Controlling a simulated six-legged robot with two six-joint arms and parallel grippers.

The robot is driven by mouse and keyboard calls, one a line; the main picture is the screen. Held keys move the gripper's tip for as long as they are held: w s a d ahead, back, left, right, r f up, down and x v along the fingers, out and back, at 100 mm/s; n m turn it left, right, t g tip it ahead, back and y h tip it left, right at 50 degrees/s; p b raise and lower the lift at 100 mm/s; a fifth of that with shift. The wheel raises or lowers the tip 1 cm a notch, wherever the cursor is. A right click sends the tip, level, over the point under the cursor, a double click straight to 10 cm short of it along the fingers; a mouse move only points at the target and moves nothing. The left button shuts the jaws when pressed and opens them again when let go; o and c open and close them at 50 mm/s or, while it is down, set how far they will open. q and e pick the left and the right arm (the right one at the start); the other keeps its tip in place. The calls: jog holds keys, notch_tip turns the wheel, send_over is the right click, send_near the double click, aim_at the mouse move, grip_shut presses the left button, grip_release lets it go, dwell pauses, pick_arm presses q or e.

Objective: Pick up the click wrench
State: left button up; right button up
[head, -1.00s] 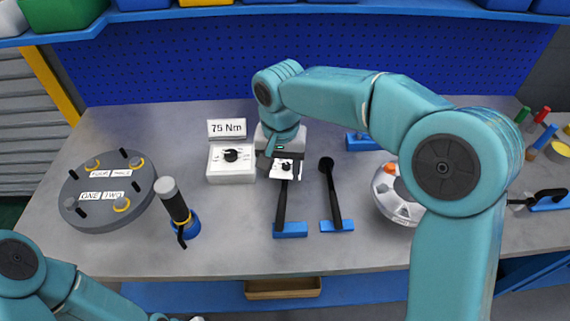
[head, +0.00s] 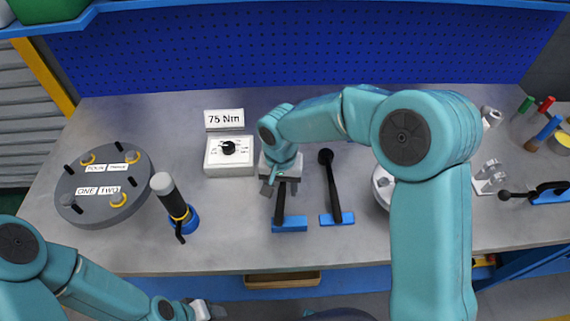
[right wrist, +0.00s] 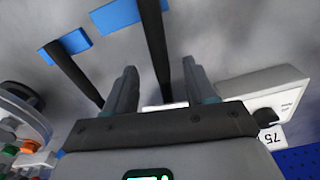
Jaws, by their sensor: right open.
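Two black long-handled tools stand out on the grey bench, each with its end at a blue block; I cannot tell for sure which is the click wrench. The left black tool (head: 280,206) is under my right gripper (head: 281,189), which hides its far end. In the right wrist view this tool (right wrist: 154,42) runs between the open, empty fingers of that gripper (right wrist: 159,68). The right black tool (head: 332,185) lies beside it, apart from the gripper, and also shows in the wrist view (right wrist: 72,72). My left gripper (head: 205,311) is at the bottom edge, partly cut off.
A white dial box (head: 230,156) with a 75 Nm sign (head: 224,119) stands left of the right gripper. Farther left are a grey-black upright tool (head: 172,200) and a round flanged plate (head: 103,190). A silver round part is partly behind my right arm. Bare bench lies in front.

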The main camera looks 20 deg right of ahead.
aim_at(281, 190)
jog(key=f, duration=0.2)
jog(key=w+f+p, duration=0.1)
jog(key=f, duration=0.1)
jog(key=shift+d+f, duration=0.1)
jog(key=shift+d, duration=0.1)
jog(key=shift+s+f, duration=0.1)
jog(key=shift+f, duration=0.15)
grip_shut()
jog(key=shift+r, duration=0.15)
